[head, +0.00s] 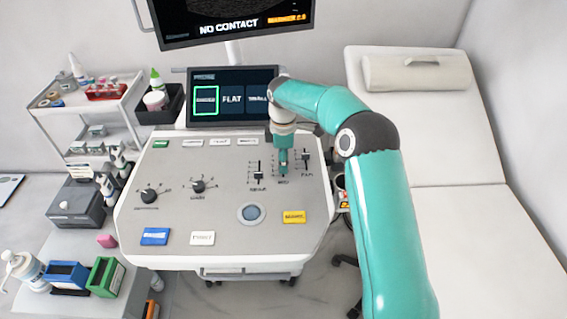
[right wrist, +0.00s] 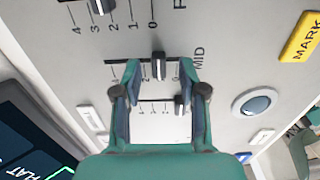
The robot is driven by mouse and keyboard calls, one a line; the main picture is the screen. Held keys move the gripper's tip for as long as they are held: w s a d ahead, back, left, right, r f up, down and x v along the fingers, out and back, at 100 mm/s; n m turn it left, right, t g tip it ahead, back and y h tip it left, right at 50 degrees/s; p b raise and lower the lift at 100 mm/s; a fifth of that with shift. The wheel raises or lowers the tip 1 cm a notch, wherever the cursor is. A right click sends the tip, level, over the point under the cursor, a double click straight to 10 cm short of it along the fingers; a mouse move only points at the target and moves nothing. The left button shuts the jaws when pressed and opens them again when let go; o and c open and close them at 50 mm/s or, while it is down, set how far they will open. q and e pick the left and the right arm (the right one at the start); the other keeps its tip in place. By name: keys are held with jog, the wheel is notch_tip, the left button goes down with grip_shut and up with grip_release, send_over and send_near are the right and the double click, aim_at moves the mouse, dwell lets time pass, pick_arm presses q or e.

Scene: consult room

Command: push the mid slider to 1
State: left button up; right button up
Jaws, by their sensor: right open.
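The mid slider (right wrist: 158,66) has a dark knob with a pale centre line, on a track beside the printed word MID. My right gripper (right wrist: 159,72) is open, with one fingertip on each side of this knob along the track. A gap shows between the knob and each finger. The fingers cover parts of the scale, so the knob's exact number cannot be read. In the head view my right gripper (head: 283,166) points down over the middle slider and hides most of it. My left gripper is not in view.
The FAR slider (right wrist: 102,6) and another slider (right wrist: 181,101) flank the mid one. The control panel (head: 220,215) also holds two knobs, a round button (head: 251,213) and a yellow key (head: 294,217). A screen (head: 232,97) stands behind and a couch (head: 450,140) at right.

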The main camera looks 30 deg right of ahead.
notch_tip(320, 180, up, 11)
jog(key=shift+f, duration=0.2)
jog(key=shift+f, duration=0.1)
notch_tip(320, 180, down, 12)
jog(key=shift+r, duration=0.1)
dwell(0.7)
